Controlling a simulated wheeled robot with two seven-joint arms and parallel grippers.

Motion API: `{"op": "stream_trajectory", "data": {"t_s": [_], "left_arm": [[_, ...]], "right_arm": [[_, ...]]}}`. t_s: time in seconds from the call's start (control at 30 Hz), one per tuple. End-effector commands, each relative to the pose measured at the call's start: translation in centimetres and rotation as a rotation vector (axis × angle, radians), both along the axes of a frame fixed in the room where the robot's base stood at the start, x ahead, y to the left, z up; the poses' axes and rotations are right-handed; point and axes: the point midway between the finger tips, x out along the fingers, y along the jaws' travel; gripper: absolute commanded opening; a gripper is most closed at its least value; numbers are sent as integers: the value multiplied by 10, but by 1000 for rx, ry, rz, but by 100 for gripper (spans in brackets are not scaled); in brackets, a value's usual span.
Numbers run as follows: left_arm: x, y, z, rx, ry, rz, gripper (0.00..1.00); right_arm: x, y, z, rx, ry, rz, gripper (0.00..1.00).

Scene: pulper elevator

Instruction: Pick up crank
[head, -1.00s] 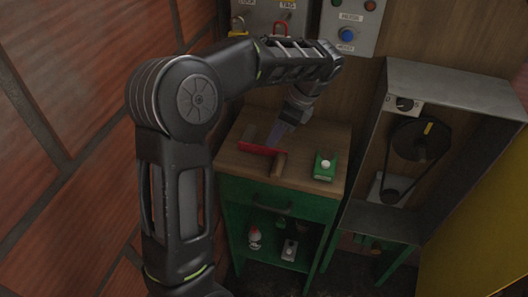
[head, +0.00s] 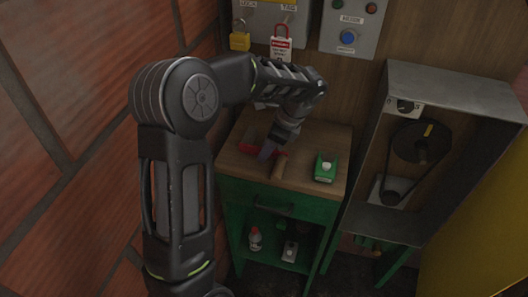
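A short wooden handle (head: 279,167), which looks like part of the crank, lies on the wooden top of the green cabinet (head: 232,160). A red piece (head: 251,146) shows to its left, partly hidden behind my gripper; I cannot tell whether the two are joined. My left gripper (head: 266,152) points down at the tabletop, between the red piece and the handle and close to both. Its fingers overlap in this view, so their opening and any grip are unclear. My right gripper is not in view.
A green box with a white knob (head: 325,167) stands on the tabletop to the right. A grey metal housing with a pulley and belt (head: 420,142) is further right. A red lockout tag (head: 281,47) and a yellow padlock (head: 240,41) hang on the wall panel behind my arm.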

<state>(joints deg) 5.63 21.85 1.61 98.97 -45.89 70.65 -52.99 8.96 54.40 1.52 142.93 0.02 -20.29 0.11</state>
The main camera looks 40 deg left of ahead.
Motion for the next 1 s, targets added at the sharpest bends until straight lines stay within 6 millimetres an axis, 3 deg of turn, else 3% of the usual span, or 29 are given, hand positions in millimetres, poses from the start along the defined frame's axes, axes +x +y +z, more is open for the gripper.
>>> {"op": "stream_trajectory", "data": {"t_s": [0.5,0.9,1.0], "left_arm": [[0,0,0,0,0,0,32],[0,0,1,0,0,0,0],[0,0,0,0,0,0,0]], "right_arm": [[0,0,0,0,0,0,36],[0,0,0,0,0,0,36],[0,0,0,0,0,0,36]]}}
